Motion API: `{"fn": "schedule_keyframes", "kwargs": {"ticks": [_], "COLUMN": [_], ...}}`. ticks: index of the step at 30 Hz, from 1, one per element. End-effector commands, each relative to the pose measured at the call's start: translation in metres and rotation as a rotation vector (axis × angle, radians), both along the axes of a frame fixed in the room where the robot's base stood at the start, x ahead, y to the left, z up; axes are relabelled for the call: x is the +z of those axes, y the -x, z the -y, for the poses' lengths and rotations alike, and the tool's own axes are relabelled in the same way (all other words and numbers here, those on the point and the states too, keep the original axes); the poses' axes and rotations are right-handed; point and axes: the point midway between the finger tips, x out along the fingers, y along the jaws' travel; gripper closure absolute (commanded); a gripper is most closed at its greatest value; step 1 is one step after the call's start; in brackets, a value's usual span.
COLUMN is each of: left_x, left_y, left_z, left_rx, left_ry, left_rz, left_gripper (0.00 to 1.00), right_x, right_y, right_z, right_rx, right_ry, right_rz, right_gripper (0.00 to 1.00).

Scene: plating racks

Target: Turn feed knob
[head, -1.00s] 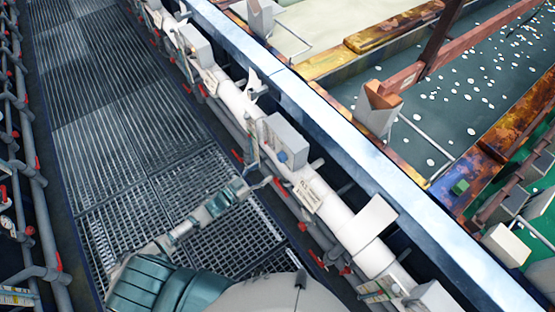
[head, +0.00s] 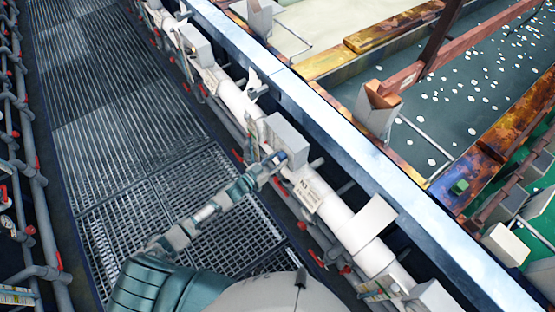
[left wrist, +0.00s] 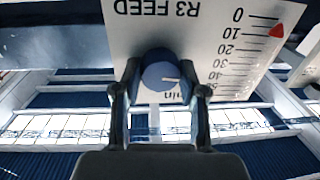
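The round blue feed knob (left wrist: 160,76) sits on a white panel (left wrist: 215,40) marked R3 FEED, shown upside down in the left wrist view. A pale line marks its face. A red pointer (left wrist: 277,31) stands near 10 on the panel's scale. My left gripper (left wrist: 160,70) is open, with one finger on each side of the knob. Whether the fingers touch it is hard to tell. In the head view, my left gripper (head: 276,160) is at the front of a grey box (head: 287,138), mostly covering the knob. My right gripper is not in view.
A white pipe (head: 325,205) with more grey boxes runs along the tank's blue-white edge beam (head: 345,130). Pipes with red handles (head: 317,257) lie below it. The grated walkway (head: 110,120) is clear beyond my arm.

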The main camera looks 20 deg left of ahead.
Motion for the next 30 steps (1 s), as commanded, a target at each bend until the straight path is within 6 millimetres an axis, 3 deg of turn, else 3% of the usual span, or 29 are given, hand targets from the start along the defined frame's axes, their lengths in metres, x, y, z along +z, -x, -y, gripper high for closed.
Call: {"fn": "schedule_keyframes", "kwargs": {"ticks": [11,30], "left_x": [-0.001,-0.002], "left_y": [-0.001,-0.001], "left_z": [-0.001,-0.001], "left_rx": [0.003,0.003], "left_ry": [-0.033,-0.335], "left_rz": [0.025,0.259], "left_gripper": [0.93,0.93], "right_x": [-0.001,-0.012], "right_y": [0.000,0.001], "right_z": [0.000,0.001], "right_rx": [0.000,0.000], "right_ry": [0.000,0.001], "right_rz": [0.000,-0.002], "right_gripper": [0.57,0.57]}}
